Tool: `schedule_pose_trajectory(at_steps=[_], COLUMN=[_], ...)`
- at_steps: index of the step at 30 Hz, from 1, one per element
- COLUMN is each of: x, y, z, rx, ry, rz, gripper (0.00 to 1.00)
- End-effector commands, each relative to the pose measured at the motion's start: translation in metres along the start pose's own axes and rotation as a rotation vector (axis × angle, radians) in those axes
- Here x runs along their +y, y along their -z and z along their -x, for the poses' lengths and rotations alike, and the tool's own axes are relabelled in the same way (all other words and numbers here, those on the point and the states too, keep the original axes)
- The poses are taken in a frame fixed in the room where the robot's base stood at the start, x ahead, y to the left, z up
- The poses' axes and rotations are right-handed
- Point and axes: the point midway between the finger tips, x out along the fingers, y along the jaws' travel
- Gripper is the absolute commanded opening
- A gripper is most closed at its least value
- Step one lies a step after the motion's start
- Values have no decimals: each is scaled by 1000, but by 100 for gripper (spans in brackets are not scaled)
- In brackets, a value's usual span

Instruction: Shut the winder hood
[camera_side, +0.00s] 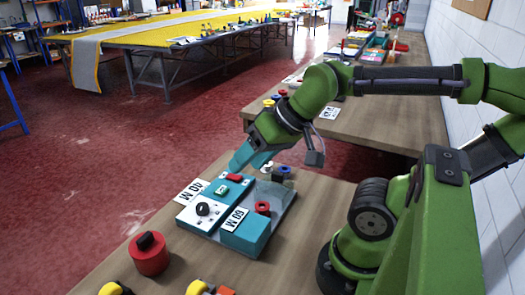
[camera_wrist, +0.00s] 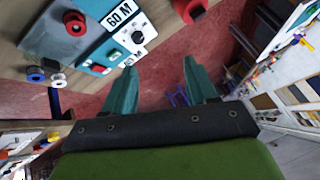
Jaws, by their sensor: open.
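Part of the winder unit (camera_wrist: 60,42) fills the upper left of the wrist view. I cannot tell for certain which part is the hood or how far open it stands. My gripper (camera_side: 243,163) is just above the far end of the unit, fingers pointing down. In the wrist view my gripper (camera_wrist: 160,62) has its teal fingers wide apart with nothing between them.
A red cylinder with a black top (camera_side: 151,254) stands left of the unit. Small spools (camera_side: 284,171) stand behind it. Yellow and black items (camera_side: 113,289) lie at the near edge. A second bench (camera_side: 395,122) lies behind, and the red floor is open to the left.

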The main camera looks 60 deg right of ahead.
Motion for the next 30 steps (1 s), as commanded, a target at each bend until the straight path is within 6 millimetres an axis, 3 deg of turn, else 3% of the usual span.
schedule_pose_trajectory(at_steps=[1, 5, 11, 17, 21, 24, 27, 30], x=[4, 28, 100, 194, 264, 302, 324, 317], y=[1, 14, 64, 95, 101, 101, 104, 115], z=[-2, -16, -33, -38, -36, -32, -27, -19], rx=[-3, -42, -151, -292, -394, -457, -509, -525], ry=[-12, -79, -225, -349, -416, -446, -458, -444], rz=[-15, -111, -400, -740, -980, -1128, -1238, -1270], gripper=[49, 29, 0, 0, 0, 0, 0, 0])
